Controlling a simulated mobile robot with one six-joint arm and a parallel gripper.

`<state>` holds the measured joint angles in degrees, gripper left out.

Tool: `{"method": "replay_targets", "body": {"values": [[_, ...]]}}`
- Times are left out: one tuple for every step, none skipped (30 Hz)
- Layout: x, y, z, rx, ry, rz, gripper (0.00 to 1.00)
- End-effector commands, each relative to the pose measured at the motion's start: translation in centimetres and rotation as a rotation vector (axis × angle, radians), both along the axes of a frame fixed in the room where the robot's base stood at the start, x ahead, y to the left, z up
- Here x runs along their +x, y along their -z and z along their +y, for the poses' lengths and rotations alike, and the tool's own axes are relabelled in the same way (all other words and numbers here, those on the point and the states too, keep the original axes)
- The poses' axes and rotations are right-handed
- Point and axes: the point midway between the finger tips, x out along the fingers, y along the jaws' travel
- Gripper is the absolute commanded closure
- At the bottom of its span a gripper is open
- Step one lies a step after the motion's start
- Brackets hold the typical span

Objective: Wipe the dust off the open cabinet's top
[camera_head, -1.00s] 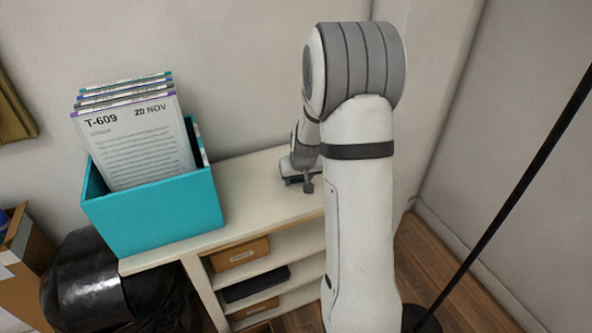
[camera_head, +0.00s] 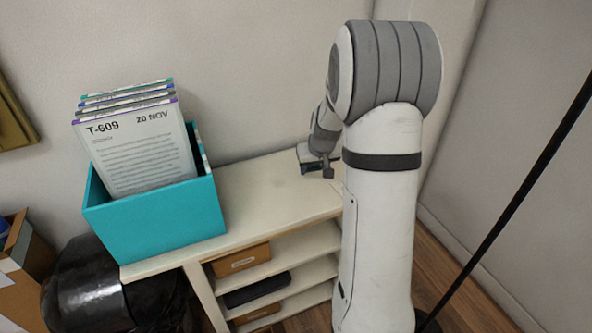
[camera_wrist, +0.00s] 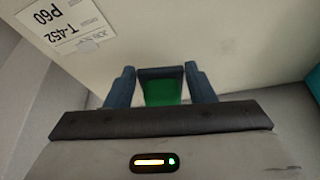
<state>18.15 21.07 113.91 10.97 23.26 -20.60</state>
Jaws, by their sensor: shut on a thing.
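The open cabinet's cream top (camera_head: 265,195) runs along the wall, with open shelves below it. My gripper (camera_head: 322,170) is low over its back right part; whether what it holds touches the top cannot be told. In the wrist view my gripper (camera_wrist: 161,88) has its two blue fingers on either side of a green thing (camera_wrist: 163,92) with a dark edge. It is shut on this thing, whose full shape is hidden. The cream top (camera_wrist: 190,35) also fills much of the wrist view. I cannot make out any dust clearly.
A teal box (camera_head: 160,222) of upright document folders (camera_head: 137,150) stands on the top's left end. A white label (camera_wrist: 66,22) reading T-452 P60 shows in the wrist view. The top between box and gripper is clear. A black bag (camera_head: 85,285) stands at lower left.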

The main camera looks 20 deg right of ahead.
Motion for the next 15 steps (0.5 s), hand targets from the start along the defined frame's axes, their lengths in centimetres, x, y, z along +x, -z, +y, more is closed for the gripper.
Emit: {"method": "replay_targets", "body": {"values": [[0.0,-0.8,0.0,0.000,-0.001,-0.001,0.80],[0.0,-1.1,0.1,-0.001,-0.002,-0.001,0.80],[0.0,-1.4,0.1,0.000,-0.002,-0.001,0.80],[0.0,-1.7,0.1,0.000,-0.002,-0.001,0.80],[0.1,-1.9,0.1,0.000,-0.002,-0.001,0.80],[0.1,-2.1,0.1,0.000,-0.002,-0.001,0.80],[0.1,-2.3,0.2,0.000,-0.002,-0.001,0.80],[0.1,-2.4,0.2,0.000,-0.002,0.000,0.80],[0.1,-2.6,0.2,0.000,-0.002,0.000,0.80],[0.1,-2.7,0.2,0.000,-0.002,0.000,0.80],[0.1,-2.7,0.2,0.001,-0.003,0.000,0.80],[0.1,-2.8,0.2,0.001,-0.003,0.000,0.80],[0.1,-2.8,0.2,0.001,-0.003,0.000,0.80],[0.1,-2.8,0.2,0.001,-0.003,0.000,0.80],[0.1,-2.8,0.2,0.001,-0.004,0.000,0.80]]}}
